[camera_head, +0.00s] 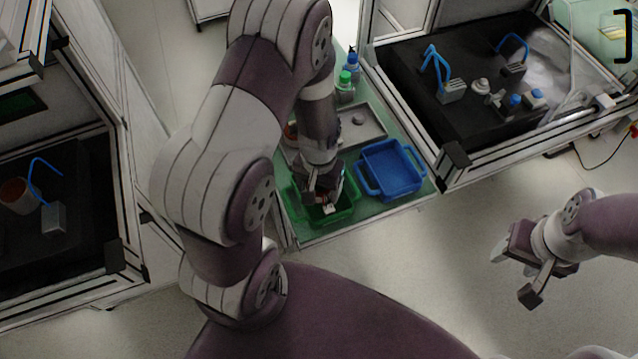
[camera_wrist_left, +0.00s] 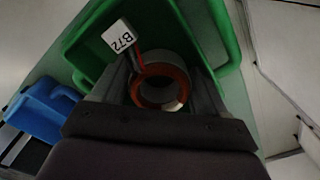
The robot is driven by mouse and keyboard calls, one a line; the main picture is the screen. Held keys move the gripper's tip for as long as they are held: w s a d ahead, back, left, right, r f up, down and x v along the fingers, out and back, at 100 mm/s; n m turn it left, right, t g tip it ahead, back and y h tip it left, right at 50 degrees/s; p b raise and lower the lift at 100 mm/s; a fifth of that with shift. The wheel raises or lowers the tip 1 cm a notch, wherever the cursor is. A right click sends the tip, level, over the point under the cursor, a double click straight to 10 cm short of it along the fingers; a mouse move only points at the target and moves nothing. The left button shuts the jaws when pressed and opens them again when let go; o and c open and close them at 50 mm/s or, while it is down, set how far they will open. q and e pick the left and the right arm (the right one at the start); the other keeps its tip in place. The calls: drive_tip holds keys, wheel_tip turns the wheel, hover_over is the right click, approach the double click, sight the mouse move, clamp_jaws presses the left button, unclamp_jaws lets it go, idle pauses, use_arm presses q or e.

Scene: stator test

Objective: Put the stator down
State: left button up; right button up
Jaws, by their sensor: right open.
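The stator (camera_wrist_left: 160,86), a grey ring with a copper-coloured winding and a white tag marked B72 (camera_wrist_left: 119,37), sits between the fingers of my left gripper (camera_wrist_left: 160,95) in the left wrist view. The fingers appear closed on its sides. In the head view my left gripper (camera_head: 327,200) points down into the green bin (camera_head: 346,212), and the arm hides much of that bin. The green bin (camera_wrist_left: 226,42) also shows behind the stator in the wrist view. Whether the stator touches the bin floor is unclear. My right gripper (camera_head: 516,270) is open and empty, above the floor at the right.
A blue bin (camera_head: 392,168) stands right of the green bin on the green table (camera_head: 322,235). A grey tray (camera_head: 372,128) and bottles (camera_head: 346,80) lie behind. Framed stations with black surfaces stand at left (camera_head: 85,250) and right (camera_head: 425,100).

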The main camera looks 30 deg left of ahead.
use_arm(q)
drive_tip(key=s+d+r+m+t, duration=0.1)
drive_tip(key=s+r, duration=0.3)
drive_tip(key=r, duration=1)
drive_tip(key=shift+d+r+p, duration=0.3)
drive_tip(key=shift+d+r, duration=0.05)
drive_tip(key=shift+d, duration=0.3)
